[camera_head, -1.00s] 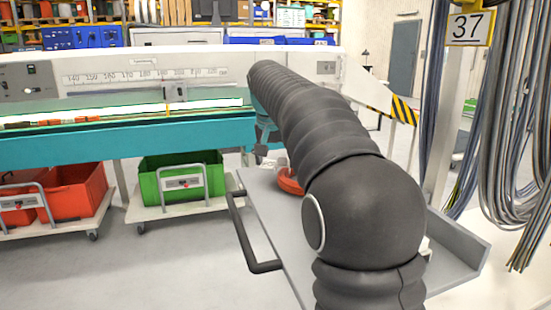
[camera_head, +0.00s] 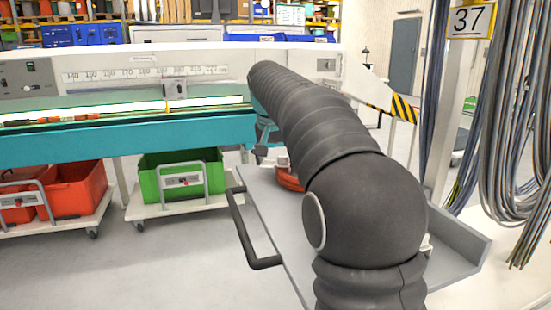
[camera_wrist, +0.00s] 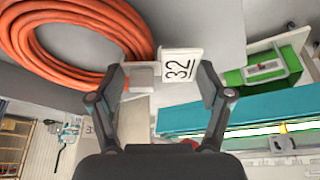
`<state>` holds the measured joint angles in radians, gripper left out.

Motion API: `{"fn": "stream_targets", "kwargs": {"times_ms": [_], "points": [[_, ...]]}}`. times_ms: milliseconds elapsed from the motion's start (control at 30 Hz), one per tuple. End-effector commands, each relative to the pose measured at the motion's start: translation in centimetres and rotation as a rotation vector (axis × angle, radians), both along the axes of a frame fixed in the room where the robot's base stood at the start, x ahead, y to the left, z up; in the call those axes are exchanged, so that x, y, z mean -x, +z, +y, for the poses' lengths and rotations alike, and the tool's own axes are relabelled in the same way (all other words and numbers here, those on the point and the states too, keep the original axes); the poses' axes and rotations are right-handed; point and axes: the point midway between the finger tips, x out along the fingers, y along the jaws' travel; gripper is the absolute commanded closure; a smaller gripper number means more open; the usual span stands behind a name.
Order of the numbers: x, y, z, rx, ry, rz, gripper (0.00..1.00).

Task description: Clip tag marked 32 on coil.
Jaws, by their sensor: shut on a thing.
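The tag marked 32 (camera_wrist: 180,66) is a white plate with black digits and a paler clip body, sideways in the wrist view. My gripper (camera_wrist: 163,82) is shut on it, one finger at each side. The coil (camera_wrist: 70,83) is a thick ring of orange cable, lying at the upper left of the wrist view. The tag's clip end is close to the coil's right edge; I cannot tell whether they touch. In the head view the coil (camera_head: 289,181) shows only partly on the grey tray, behind my arm, which hides most of the gripper.
The grey tray (camera_head: 271,220) has a black handle (camera_head: 240,232) on its left. A teal-fronted measuring bench (camera_head: 120,138) runs behind it. Green (camera_head: 170,178) and red (camera_head: 78,188) crates stand on trolleys below. Cables (camera_head: 510,130) hang at the right beside a sign marked 37 (camera_head: 468,21).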

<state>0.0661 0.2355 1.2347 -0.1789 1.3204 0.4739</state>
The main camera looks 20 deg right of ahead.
Motion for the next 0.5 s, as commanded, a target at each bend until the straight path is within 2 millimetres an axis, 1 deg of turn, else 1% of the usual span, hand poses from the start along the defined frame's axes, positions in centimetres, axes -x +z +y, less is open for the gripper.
{"fn": "stream_targets", "kwargs": {"times_ms": [200,500], "points": [[0.0,-0.51,0.03,-0.001,0.0,0.001,0.53],[0.01,-0.71,0.04,-0.001,0.0,0.004,0.53]]}}
